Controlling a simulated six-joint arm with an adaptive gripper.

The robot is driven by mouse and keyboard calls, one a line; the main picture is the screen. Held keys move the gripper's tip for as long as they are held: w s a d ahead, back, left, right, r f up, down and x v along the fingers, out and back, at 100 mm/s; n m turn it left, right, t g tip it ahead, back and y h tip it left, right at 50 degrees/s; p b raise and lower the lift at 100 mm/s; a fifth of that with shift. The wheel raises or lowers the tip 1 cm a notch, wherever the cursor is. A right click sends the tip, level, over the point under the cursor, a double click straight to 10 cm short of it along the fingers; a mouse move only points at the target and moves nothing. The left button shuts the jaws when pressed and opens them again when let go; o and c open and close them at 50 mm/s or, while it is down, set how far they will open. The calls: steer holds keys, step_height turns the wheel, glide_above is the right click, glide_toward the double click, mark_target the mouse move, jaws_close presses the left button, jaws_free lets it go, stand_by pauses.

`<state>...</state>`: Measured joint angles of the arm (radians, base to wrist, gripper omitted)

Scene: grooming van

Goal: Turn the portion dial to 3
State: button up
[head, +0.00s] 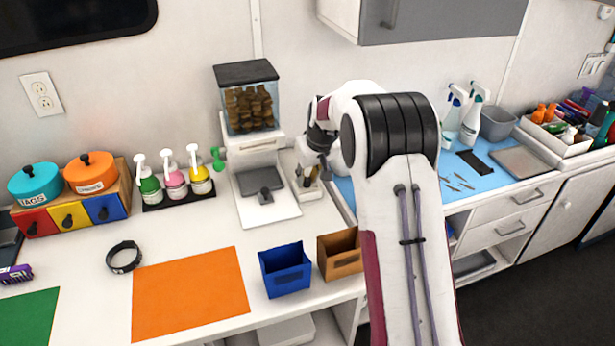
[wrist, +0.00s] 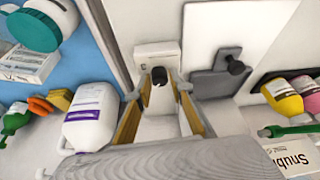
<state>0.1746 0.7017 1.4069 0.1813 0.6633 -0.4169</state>
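A black knob (wrist: 160,76) on a small white housing (wrist: 157,53) shows in the wrist view; I take it to be the portion dial. No numbers or pointer can be read on it. My gripper (wrist: 159,93) is open, with one tan-padded finger on each side of the knob; I cannot tell whether they touch it. The dispenser has a clear hopper of brown treats, a green side knob (head: 217,160) and a grey tray (head: 259,180).
Pump bottles (head: 174,182) stand left of the dispenser. A blue bin (head: 285,270) and a brown bin (head: 340,255) stand at the counter's front. A white jug (wrist: 92,115) is close to one finger in the wrist view. The orange mat (head: 190,295) is clear.

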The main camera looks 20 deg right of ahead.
jaws_close()
steer(key=shift+a+m+h, duration=0.1)
steer(key=shift+m+h, duration=0.2)
steer(key=shift+m, duration=0.5)
steer(key=shift+a+m+g+h, duration=0.15)
steer(key=shift+m+h, duration=0.3)
steer(key=shift+m, duration=0.65)
steer(key=shift+d+m+g+h, duration=0.15)
steer(key=shift+m+h, duration=0.3)
steer(key=shift+m, duration=0.65)
steer(key=shift+w+a+m+g+h, duration=0.1)
steer(key=shift+m+g+h, duration=0.15)
steer(key=shift+m, duration=0.75)
steer(key=shift+a+m+g+h, duration=0.15)
steer(key=shift+m+h, duration=0.2)
steer(key=shift+m, duration=1.05)
steer(key=o, duration=0.6)
jaws_free()
